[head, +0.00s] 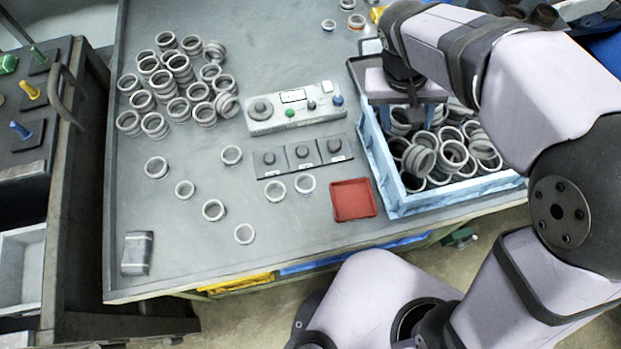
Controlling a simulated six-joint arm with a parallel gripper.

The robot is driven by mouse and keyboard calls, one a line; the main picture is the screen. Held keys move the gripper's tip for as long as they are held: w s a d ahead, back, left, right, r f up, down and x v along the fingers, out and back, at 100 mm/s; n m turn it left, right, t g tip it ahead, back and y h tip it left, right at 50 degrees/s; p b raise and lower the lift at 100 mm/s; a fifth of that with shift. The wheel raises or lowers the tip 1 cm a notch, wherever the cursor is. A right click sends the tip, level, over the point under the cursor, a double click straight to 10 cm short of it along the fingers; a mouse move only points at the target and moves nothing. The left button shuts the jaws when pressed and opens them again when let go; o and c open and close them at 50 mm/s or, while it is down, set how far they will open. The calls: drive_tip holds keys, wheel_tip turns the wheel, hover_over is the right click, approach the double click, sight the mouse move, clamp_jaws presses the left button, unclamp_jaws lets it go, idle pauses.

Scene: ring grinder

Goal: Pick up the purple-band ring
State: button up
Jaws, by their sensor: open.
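No ring with a clearly purple band can be picked out; most rings look plain grey at this size. Many grey rings (453,155) lie heaped in the blue crate (400,208) at the right. My gripper (408,119) is open, pointing down over the left back part of this crate, with its bluish fingers close to the rings. I cannot tell whether a ring is between the fingers. My arm hides the crate's back right part. At the far edge, a small ring (328,25) shows a coloured band, and another ring (356,21) has an orange-brown tint.
Stacked grey rings (168,80) fill the table's back left. Several single rings (213,210) lie in front. A control box (293,108), a dark three-part fixture (303,155) and a red tray (353,199) stand left of the crate.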

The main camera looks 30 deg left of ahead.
drive_tip(key=s+a+f+g+y+b, duration=0.1)
drive_tip(key=s+a+f+b, duration=0.1)
drive_tip(key=s+a+f, duration=0.45)
drive_tip(key=s+a+f+g+y+b, duration=0.15)
drive_tip(key=s+a+f, duration=0.25)
drive_tip(key=s+a, duration=0.45)
drive_tip(key=shift+t, duration=0.45)
drive_tip(key=shift+d+f, duration=0.15)
drive_tip(key=shift+f, duration=1.7)
drive_tip(key=shift+d+f, duration=0.1)
drive_tip(key=shift+f, duration=1.7)
drive_tip(key=c, duration=0.9)
